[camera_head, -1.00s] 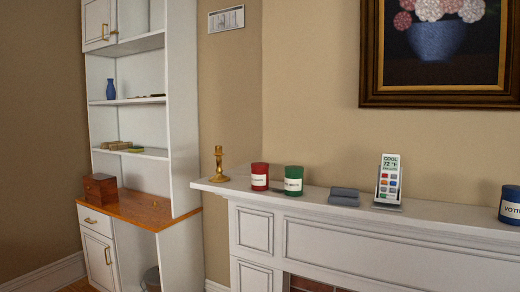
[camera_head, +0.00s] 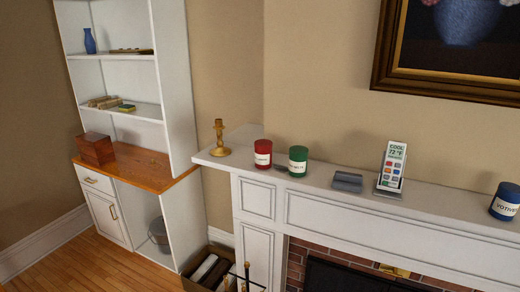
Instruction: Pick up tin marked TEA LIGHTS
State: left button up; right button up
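Three labelled tins stand on the white mantel shelf (camera_head: 420,211). A red tin (camera_head: 263,147) and a green tin (camera_head: 298,154) stand side by side near its left end, each with a white label too small to read surely. A blue tin (camera_head: 504,209) stands at the far right edge of the view, partly cut off, and its label seems to read VOTIVES. I cannot tell for certain which tin is marked TEA LIGHTS. Neither of my grippers is in view.
A brass candlestick (camera_head: 219,140) stands left of the tins. A grey block (camera_head: 347,182) and a thermostat-like panel (camera_head: 392,168) stand to their right. Below are a brick fireplace and a box of logs (camera_head: 208,270). Wooden floor (camera_head: 80,262) is clear at lower left.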

aim_at(262, 148)
jog(key=i+j+z, duration=0.1)
jog(key=i+j, duration=0.3)
jog(key=i+j+z, duration=0.1)
jog(key=i+j, duration=0.25)
jog(key=j, duration=0.25)
